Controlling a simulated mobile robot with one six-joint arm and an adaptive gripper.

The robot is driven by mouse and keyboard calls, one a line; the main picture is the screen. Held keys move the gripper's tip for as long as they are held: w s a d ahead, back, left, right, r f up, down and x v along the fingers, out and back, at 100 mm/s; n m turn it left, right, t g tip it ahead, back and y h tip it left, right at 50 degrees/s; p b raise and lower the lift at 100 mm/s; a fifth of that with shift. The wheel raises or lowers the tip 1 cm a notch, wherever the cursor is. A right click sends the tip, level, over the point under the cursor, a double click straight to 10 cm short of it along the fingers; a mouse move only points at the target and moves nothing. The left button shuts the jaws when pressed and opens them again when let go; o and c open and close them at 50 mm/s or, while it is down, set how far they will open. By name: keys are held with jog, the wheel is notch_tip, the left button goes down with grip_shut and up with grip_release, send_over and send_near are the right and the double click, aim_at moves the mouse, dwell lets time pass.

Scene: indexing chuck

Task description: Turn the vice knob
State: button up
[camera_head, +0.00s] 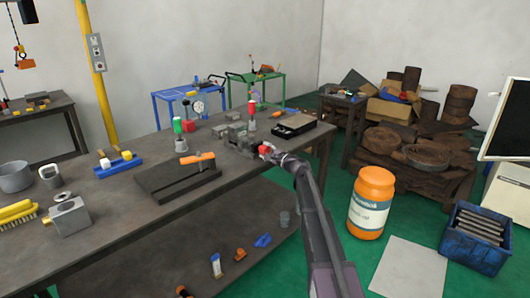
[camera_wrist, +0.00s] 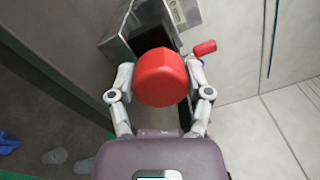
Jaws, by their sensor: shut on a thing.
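The red vice knob (camera_wrist: 161,78) fills the middle of the wrist view, between the two fingers of my gripper (camera_wrist: 160,88). The fingers sit on its left and right sides and my gripper is shut on it. In the head view the red knob (camera_head: 265,148) shows small at the tip of my gripper (camera_head: 270,154), at the bench's right end. The grey vice (camera_head: 238,137) stands on the bench just beyond. A metal block-like part (camera_wrist: 135,30) shows behind the knob in the wrist view. The knob hides what it is fixed to.
A smaller red handle (camera_wrist: 205,48) sticks out right of the knob, near my right finger. A black-topped box (camera_head: 294,125) and a red-topped tool (camera_head: 251,108) stand close by on the bench (camera_head: 110,215). An orange barrel (camera_head: 371,200) stands on the floor to the right.

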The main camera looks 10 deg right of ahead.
jog(key=n, duration=0.5)
jog(key=shift+a+n, duration=0.15)
jog(key=shift+n, duration=0.25)
jog(key=n, duration=0.4)
jog(key=shift+n+y, duration=0.3)
jog(key=n, duration=0.5)
jog(key=shift+n, duration=0.3)
jog(key=n, duration=0.5)
jog(key=shift+f+n+g+p, duration=0.1)
jog(key=shift+n+g+p, duration=0.2)
jog(key=shift+g, duration=0.1)
jog(key=n, duration=0.8)
jog(key=shift+n, duration=0.4)
jog(key=n, duration=0.4)
jog(key=shift+h+p, duration=0.3)
jog(key=shift+h, duration=0.1)
jog(key=n, duration=0.4)
jog(key=shift+n, duration=0.3)
